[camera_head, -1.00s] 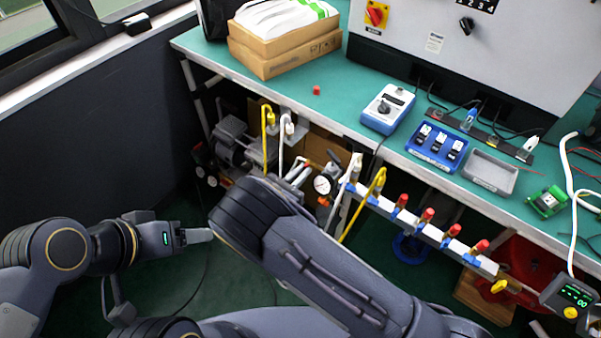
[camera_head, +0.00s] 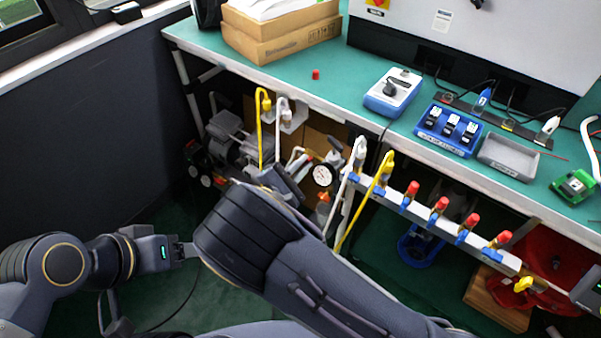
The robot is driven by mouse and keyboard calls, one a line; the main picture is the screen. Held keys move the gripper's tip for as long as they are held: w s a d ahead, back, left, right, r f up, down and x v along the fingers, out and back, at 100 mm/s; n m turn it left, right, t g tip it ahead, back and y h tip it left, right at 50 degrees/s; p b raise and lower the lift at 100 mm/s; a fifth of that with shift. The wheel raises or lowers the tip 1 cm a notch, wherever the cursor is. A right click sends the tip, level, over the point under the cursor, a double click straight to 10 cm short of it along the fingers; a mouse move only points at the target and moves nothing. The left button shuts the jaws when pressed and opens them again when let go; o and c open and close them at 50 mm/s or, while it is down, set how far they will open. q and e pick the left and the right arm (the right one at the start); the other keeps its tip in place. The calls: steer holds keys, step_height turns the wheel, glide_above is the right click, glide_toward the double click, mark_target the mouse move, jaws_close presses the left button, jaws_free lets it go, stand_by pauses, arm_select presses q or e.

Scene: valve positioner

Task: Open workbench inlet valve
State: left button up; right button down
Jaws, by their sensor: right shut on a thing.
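Under the workbench (camera_head: 262,77), a round white pressure gauge (camera_head: 322,175) stands among pipes. My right gripper (camera_head: 299,161) is beside the gauge, on its left, with its jaws shut on a small orange-red handle (camera_head: 308,164), apparently the inlet valve's. The valve body and how far the handle is turned are hidden or too small to tell. My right forearm covers the area below. My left gripper (camera_head: 185,251) is low on the left, away from the valve. Its fingertips are partly hidden behind my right arm, and I see nothing held in it.
A yellow pipe (camera_head: 262,130) and a white pipe (camera_head: 281,130) rise left of the gauge. To the right runs a manifold (camera_head: 435,220) with several red-capped valves. A motor-like grey unit (camera_head: 228,135) stands at the left. Cardboard boxes (camera_head: 280,40) lie on the bench.

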arm_select(q)
step_height(320, 180, down, 12)
steer(key=b, duration=1.1)
arm_select(e)
steer(key=shift+s+d+f+m, duration=0.1)
steer(key=shift+f+m, duration=0.05)
steer(key=shift+m, duration=1.4)
steer(key=shift+d+f+m, duration=0.1)
steer(key=shift+f+m, duration=0.1)
steer(key=shift+m, duration=1.3)
steer(key=shift+s+f+m, duration=0.1)
steer(key=shift+f+m, duration=0.05)
steer(key=shift+m, duration=1.4)
steer(key=c, duration=1.5)
jaws_free()
steer(key=shift+a, duration=0.1)
